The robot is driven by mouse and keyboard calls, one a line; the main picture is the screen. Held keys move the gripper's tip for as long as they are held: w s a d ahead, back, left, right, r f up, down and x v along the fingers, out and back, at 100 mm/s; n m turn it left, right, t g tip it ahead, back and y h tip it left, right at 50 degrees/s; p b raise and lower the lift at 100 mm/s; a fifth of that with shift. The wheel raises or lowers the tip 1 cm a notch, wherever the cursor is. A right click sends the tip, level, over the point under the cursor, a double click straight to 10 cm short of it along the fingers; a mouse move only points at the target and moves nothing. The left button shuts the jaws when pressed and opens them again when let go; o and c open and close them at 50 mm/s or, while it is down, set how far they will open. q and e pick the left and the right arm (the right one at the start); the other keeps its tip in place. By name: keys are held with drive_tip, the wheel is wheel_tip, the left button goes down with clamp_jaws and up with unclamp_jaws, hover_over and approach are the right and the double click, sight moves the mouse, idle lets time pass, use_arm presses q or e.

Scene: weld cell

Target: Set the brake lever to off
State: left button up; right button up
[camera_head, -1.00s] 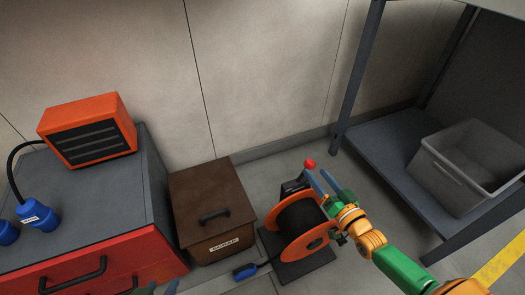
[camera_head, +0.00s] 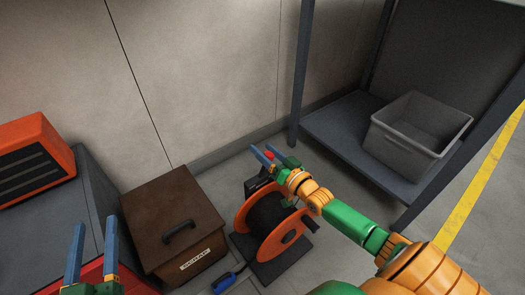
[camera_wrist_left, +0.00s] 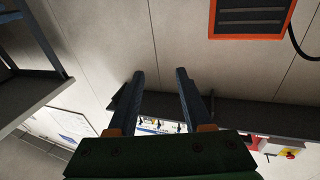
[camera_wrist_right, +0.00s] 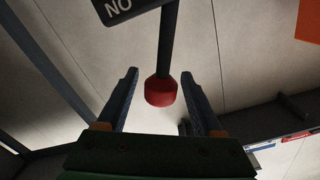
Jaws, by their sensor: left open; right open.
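The brake lever shows in the right wrist view as a dark rod (camera_wrist_right: 168,45) ending in a red knob (camera_wrist_right: 161,92). A dark plate lettered "NO" (camera_wrist_right: 118,8) is beside it, partly cut off. In the head view the red knob (camera_head: 268,155) is at the top of the cable reel (camera_head: 268,222), which has orange flanges. My right gripper (camera_head: 260,148) is open at the knob. In the right wrist view the knob appears between its fingers, with gaps on both sides; depth is unclear. My left gripper (camera_head: 95,222) is open and empty at lower left, away from the reel.
A brown scrap box (camera_head: 172,215) stands left of the reel. A blue connector (camera_head: 224,283) lies in front. A grey bin (camera_head: 415,140) sits on a shelf (camera_head: 345,135) whose post rises behind my right arm. An orange heater (camera_head: 35,160) is on the cabinet at left.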

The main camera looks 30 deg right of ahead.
use_arm(q)
drive_tip(key=shift+s+d+r+t+h, duration=0.15)
drive_tip(key=shift+r+t, duration=0.25)
drive_tip(key=shift+r, duration=0.3)
drive_tip(key=shift+s+r+t+h, duration=0.1)
drive_tip(key=shift+r+t+h, duration=0.1)
drive_tip(key=shift+r+t, duration=0.35)
drive_tip(key=shift+s+d+r+t+h, duration=0.15)
drive_tip(key=shift+r+t, duration=0.1)
drive_tip(key=shift+r, duration=0.6)
use_arm(e)
drive_tip(key=shift+w, duration=0.6)
drive_tip(key=shift+c, duration=0.2)
clamp_jaws()
use_arm(q)
drive_tip(key=shift+a, duration=0.1)
